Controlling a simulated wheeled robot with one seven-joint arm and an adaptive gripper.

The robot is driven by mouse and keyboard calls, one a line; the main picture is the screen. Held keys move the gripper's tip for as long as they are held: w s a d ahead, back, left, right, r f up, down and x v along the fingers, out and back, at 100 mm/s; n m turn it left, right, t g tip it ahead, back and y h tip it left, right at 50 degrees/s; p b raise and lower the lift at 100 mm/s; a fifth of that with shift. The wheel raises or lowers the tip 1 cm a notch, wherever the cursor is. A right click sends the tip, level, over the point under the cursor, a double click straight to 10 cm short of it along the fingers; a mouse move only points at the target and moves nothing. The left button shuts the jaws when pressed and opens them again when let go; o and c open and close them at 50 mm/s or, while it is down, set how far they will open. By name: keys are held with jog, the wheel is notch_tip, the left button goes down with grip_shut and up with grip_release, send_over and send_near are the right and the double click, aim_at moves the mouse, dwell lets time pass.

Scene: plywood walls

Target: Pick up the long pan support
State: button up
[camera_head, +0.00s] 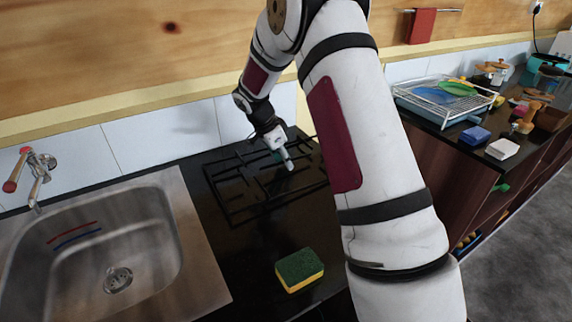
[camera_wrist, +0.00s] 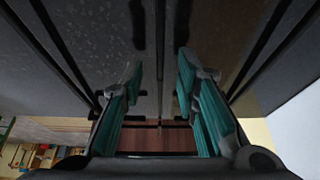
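The black pan support (camera_head: 232,187) is a grid of dark bars lying on the black hob, right of the sink in the head view. Part of it is hidden behind my arm. My gripper (camera_head: 287,163) is low over the back right part of the grid. In the wrist view my gripper (camera_wrist: 160,85) has two teal-padded fingers spread apart. A thin dark bar (camera_wrist: 160,50) of the support runs lengthwise between them, with a gap on both sides. I cannot tell whether the fingertips touch the hob.
A steel sink (camera_head: 190,235) with a red-handled tap (camera_head: 35,175) is at left. A yellow-green sponge (camera_head: 299,269) lies at the counter's front. A dish rack (camera_head: 445,100) and small items stand on the right counter. The tiled wall (camera_head: 160,135) is close behind the hob.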

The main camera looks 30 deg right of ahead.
grip_shut()
jog(key=shift+r, duration=0.15)
